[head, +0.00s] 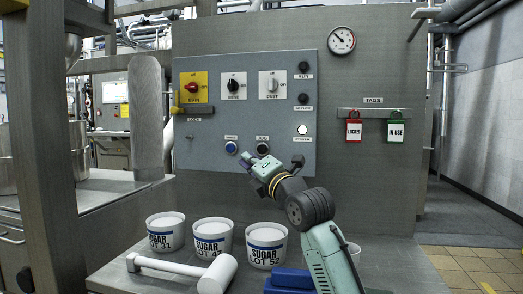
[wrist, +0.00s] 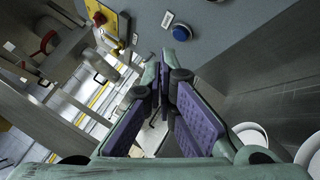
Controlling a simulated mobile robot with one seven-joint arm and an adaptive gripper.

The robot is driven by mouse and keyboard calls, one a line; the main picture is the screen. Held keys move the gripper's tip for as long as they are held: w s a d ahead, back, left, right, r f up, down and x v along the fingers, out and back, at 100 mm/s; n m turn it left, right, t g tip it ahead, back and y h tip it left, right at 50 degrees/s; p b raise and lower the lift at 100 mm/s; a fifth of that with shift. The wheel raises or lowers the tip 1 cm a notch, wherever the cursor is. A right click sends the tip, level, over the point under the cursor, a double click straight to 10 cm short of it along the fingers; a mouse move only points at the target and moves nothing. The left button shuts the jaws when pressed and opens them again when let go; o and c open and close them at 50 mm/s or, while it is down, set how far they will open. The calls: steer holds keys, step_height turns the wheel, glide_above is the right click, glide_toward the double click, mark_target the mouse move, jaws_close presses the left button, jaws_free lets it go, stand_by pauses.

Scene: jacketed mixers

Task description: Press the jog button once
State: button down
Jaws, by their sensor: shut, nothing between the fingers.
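The jog button (head: 262,148) is a dark round button under the JOG label, low on the grey control panel (head: 215,120). Left of it is a blue button (head: 231,148), which also shows in the wrist view (wrist: 181,32). My gripper (head: 247,161) is in front of the panel's lower edge, just below and left of the jog button in the head view. Its purple-padded fingers are shut and empty in the wrist view (wrist: 160,75). The jog button cannot be made out in the wrist view. Contact with the panel does not show.
The panel also carries a red-and-yellow switch (head: 193,87), two selector knobs, several lamps and a white button (head: 303,130). Red and green tags (head: 354,129) hang at right.

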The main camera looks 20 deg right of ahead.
mark_target(262, 149)
steer(key=shift+w+d+p, duration=0.65)
steer(key=shift+w+d, duration=0.15)
steer(key=shift+w, duration=0.35)
steer(key=shift+w+d+p, duration=0.65)
steer(key=shift+w+d, duration=0.1)
steer(key=shift+w, duration=0.4)
steer(key=shift+w+d+p, duration=0.65)
steer(key=shift+w+d, duration=0.15)
steer(key=shift+w, duration=0.35)
steer(key=shift+w, duration=0.1)
steer(key=shift+w+d, duration=0.2)
steer(key=shift+w, duration=0.05)
steer(key=shift+w+d, duration=0.25)
steer(key=shift+w, duration=0.1)
steer(key=shift+s, duration=0.1)
steer(key=shift+s+a+b, duration=0.45)
steer(key=shift+s+b, duration=0.15)
steer(key=shift+b, duration=0.1)
